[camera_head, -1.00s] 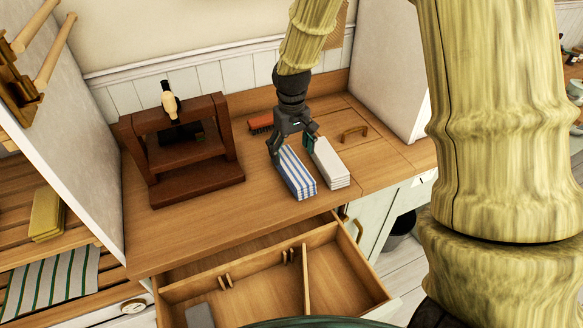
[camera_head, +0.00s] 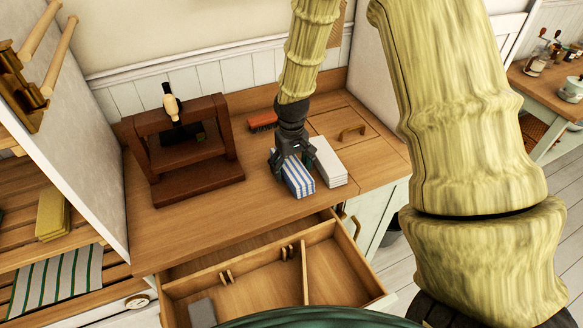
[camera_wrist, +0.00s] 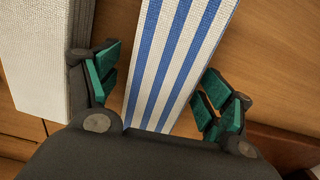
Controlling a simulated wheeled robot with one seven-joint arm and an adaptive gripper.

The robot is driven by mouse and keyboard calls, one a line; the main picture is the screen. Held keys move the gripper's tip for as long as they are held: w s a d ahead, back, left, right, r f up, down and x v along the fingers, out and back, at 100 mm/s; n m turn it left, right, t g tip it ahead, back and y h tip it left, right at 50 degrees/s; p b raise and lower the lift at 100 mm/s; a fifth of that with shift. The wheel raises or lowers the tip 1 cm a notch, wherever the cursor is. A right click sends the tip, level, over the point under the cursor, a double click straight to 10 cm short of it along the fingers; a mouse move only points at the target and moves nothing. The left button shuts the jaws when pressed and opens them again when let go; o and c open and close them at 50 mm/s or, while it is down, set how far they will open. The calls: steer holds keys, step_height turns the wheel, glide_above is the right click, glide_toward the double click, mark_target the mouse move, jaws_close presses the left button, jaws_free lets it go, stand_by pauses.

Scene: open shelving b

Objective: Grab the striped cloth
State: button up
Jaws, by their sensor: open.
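The striped cloth (camera_head: 299,179), a folded white block with blue stripes, lies on the wooden counter, left of a plain white folded cloth. My gripper (camera_head: 293,161) is low over its far end, with one finger on each side. In the wrist view the striped cloth (camera_wrist: 177,65) runs between the open green-padded fingers of my gripper (camera_wrist: 163,95). The cloth's far end is hidden behind my gripper in the head view.
The white cloth (camera_head: 329,165) stands close beside the right finger. A red brush (camera_head: 263,122) lies behind, and a dark wooden press (camera_head: 187,150) stands to the left. An open divided drawer (camera_head: 250,280) juts out below the counter. A green-striped cloth (camera_head: 57,280) lies on slats at lower left.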

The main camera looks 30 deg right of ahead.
steer(key=shift+f, duration=0.1)
steer(key=c, duration=1.1)
